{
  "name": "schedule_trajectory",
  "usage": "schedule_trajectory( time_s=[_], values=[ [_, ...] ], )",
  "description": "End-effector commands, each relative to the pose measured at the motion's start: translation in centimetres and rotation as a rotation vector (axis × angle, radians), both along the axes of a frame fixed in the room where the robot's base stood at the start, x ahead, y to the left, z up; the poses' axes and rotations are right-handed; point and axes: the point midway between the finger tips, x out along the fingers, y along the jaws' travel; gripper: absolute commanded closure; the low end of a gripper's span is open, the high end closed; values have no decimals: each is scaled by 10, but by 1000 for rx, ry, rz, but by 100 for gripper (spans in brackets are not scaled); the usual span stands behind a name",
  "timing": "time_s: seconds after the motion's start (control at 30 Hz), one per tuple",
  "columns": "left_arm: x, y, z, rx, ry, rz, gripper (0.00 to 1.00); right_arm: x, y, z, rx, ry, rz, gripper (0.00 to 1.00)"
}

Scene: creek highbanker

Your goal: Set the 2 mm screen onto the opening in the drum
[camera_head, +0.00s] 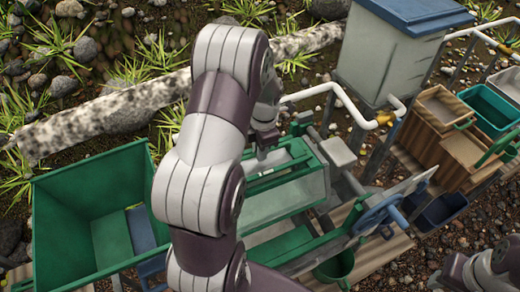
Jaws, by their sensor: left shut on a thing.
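The drum's opening is not clearly visible. Part of my right arm shows at the bottom right, but its gripper does not.
A large green hopper (60,213) stands at the left. A grey tank with a blue lid (385,50) stands behind, with a white pipe (320,91). A blue wheel (380,214) and wooden bins (437,108) are at the right. A pale log (105,120) lies behind.

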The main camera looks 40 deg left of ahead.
Motion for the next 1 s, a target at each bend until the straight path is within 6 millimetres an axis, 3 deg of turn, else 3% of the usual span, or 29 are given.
schedule_trajectory(
  time_s=[1.0],
  values=[
    [-4, -1, -16, 0, 0, 0, 100, 0, 0, -12, 0, 0, 0, 60]
  ],
)
